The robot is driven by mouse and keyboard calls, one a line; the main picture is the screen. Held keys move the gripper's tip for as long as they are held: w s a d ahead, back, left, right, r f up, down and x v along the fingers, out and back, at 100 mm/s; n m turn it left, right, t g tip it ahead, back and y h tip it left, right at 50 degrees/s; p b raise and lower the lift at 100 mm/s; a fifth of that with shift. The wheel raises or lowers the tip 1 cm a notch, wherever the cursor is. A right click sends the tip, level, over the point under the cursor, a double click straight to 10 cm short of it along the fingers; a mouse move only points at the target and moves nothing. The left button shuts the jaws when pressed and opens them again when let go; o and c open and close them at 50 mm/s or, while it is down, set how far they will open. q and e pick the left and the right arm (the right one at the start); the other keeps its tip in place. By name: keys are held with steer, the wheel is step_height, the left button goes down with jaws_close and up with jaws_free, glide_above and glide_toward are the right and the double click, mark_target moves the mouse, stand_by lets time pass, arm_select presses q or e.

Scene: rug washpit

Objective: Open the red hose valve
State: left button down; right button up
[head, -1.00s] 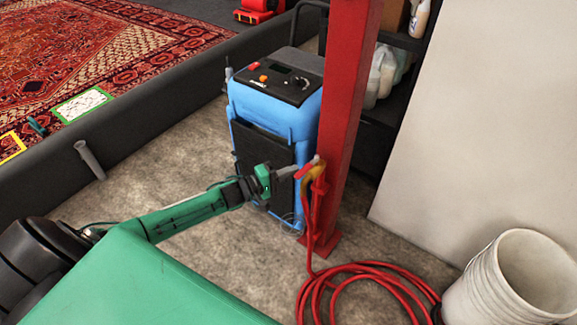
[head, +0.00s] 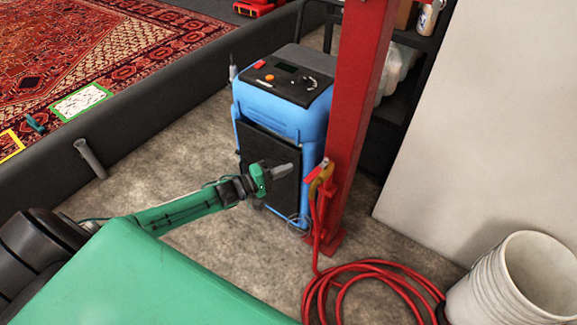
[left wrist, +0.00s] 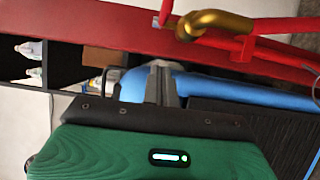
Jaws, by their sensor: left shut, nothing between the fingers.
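The hose valve is a brass elbow (head: 325,174) with a small red lever (head: 314,173), mounted on the red post (head: 357,110). The lever slants across the front of the brass body. The left wrist view shows the brass elbow (left wrist: 222,22) at the top, with part of the red lever (left wrist: 165,12) cut by the frame edge. My left gripper (head: 288,168) is shut and empty. It is left of the valve, with a gap between its tips and the lever. Its closed fingers also show in the left wrist view (left wrist: 163,85). My right gripper is not in view.
A blue machine (head: 285,110) stands close behind my left gripper. A red hose (head: 365,268) hangs from the valve and coils on the floor.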

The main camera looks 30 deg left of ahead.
arm_select(q)
steer(key=s+d+v, duration=0.1)
steer(key=v, duration=0.7)
steer(key=shift+s, duration=0.3)
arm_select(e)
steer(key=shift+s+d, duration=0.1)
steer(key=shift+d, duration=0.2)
arm_select(q)
steer(key=shift+r, duration=0.1)
